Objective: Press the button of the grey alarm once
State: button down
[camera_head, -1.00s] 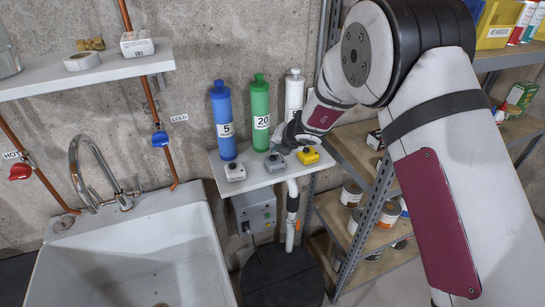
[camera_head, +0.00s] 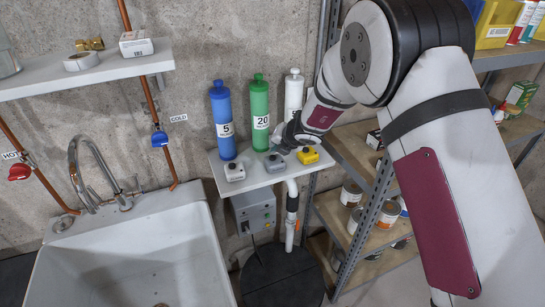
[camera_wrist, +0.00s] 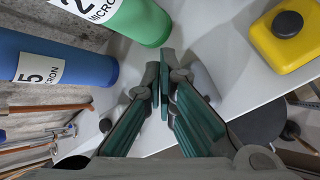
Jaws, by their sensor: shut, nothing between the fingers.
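The grey alarm (camera_head: 275,163), a small box with a dark button, sits on the white shelf between a white alarm (camera_head: 234,172) and a yellow alarm (camera_head: 307,155). My gripper (camera_head: 284,149) is just above and behind the grey alarm in the head view. In the wrist view my gripper (camera_wrist: 165,78) has its green-grey fingers together and empty. A grey part of the alarm (camera_wrist: 206,82) shows beside the fingers there, and the fingers hide much of it. I cannot tell whether they touch it.
Blue (camera_head: 223,120), green (camera_head: 260,112) and white (camera_head: 293,95) filter cylinders stand behind the alarms. The white shelf (camera_head: 256,181) is small. A metal shelving rack (camera_head: 371,216) stands at right and a sink (camera_head: 135,262) at left.

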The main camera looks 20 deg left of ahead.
aim_at(275, 156)
jog(key=shift+f, duration=0.15)
jog(key=shift+f, duration=0.25)
jog(key=shift+f+p, duration=0.4)
jog(key=shift+f, duration=0.05)
dwell(1.1)
jog(key=shift+r, duration=0.8)
jog(key=shift+w+d+r+b, duration=0.1)
jog(key=shift+w+r+b, duration=0.05)
jog(key=shift+r+b, duration=1.55)
jog(key=shift+r, duration=0.85)
